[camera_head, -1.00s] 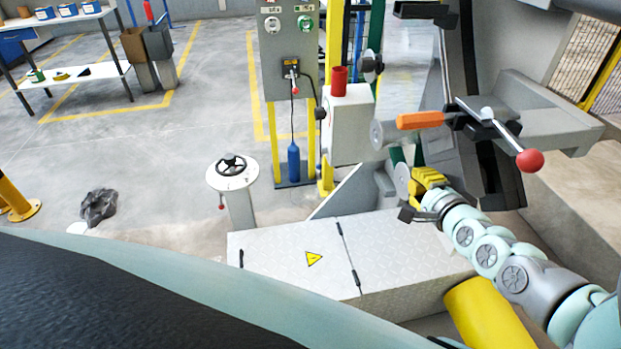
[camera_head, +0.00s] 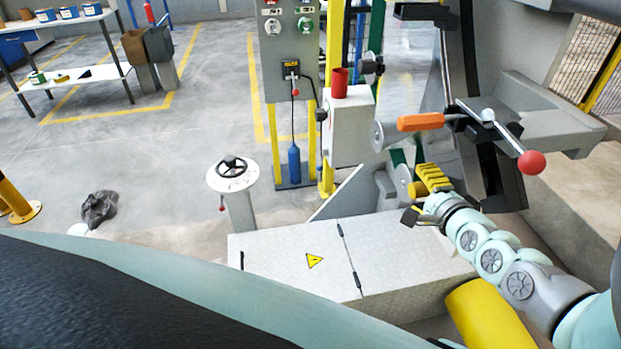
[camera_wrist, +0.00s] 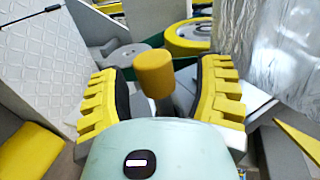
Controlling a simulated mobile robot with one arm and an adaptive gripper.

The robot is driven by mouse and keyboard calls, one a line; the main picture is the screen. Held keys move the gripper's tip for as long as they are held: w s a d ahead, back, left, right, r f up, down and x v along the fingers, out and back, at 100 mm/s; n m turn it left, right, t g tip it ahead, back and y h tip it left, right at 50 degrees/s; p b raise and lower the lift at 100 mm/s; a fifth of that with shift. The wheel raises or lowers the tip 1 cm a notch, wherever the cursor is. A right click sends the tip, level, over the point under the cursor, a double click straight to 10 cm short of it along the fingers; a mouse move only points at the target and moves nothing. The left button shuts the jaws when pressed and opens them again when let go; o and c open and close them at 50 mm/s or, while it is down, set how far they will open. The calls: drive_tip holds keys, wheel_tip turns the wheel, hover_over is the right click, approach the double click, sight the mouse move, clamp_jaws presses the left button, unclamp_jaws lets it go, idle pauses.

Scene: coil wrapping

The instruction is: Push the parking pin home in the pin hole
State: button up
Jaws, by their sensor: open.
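A yellow knob on a short grey shaft (camera_wrist: 155,73) stands between my gripper's fingers in the wrist view; it looks like the parking pin. A small part of the yellow knob (camera_head: 417,189) also seems to show in the head view. My gripper (camera_wrist: 160,92) is open, with one yellow-ribbed, dark-padded finger on each side of the knob and visible gaps to both. In the head view my gripper (camera_head: 424,193) is low beside the machine, under the orange handle. The pin hole cannot be made out, and how deep the pin sits cannot be told.
An orange handle (camera_head: 421,122) and a lever with a red ball (camera_head: 530,161) stick out above my gripper. A white machine post with a red cup (camera_head: 339,83) stands to the left. A tread-plate cover (camera_head: 290,255) lies below. Open floor is farther left.

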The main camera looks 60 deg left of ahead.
drive_tip(key=d, duration=0.3)
drive_tip(key=shift+s+d+r, duration=0.15)
drive_tip(key=shift+s+r, duration=0.1)
drive_tip(key=v, duration=0.3)
drive_tip(key=shift+s+d+r, duration=0.15)
drive_tip(key=shift+s+r, duration=0.15)
drive_tip(key=shift+s, duration=0.15)
